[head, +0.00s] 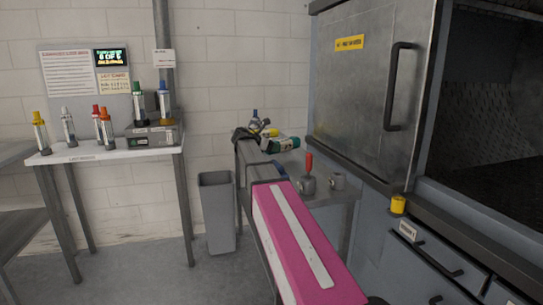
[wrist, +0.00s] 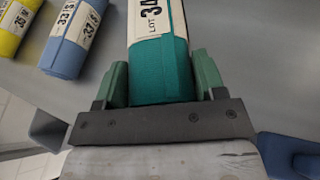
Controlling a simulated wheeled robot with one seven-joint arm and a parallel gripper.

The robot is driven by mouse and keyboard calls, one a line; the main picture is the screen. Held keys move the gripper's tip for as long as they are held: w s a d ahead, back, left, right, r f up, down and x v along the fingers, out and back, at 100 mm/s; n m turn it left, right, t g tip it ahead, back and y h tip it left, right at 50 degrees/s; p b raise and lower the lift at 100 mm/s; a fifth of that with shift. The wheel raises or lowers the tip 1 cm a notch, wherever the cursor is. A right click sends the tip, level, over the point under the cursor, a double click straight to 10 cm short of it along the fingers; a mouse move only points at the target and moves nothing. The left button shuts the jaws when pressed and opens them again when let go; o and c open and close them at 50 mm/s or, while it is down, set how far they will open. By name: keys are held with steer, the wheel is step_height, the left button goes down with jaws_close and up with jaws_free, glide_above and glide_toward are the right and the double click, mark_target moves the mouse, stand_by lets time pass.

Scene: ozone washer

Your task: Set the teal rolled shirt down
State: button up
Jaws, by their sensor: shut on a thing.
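The teal rolled shirt (wrist: 158,66) is between the two green fingers of my gripper (wrist: 161,80) in the wrist view. The gripper is shut on it, with a finger against each side. The roll has a white lot label with black print, partly cut off by the top of the picture. In the head view the teal roll (head: 284,145) is small, beyond my pink arm, over the grey counter beside the machine. Whether its underside touches the counter cannot be told.
A blue roll (wrist: 72,38) and a yellow roll (wrist: 14,28) lie left of the teal one on the grey surface. A red-handled control (head: 308,164) stands on the near counter. A grey bin (head: 217,212) and a white table (head: 100,153) with several bottles stand left.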

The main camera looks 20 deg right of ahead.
mark_target(271, 154)
steer(key=shift+f, duration=2)
steer(key=shift+f, duration=0.1)
steer(key=o, duration=1)
steer(key=v, duration=1.2)
steer(key=shift+d+r, duration=0.1)
steer(key=shift+r, duration=0.1)
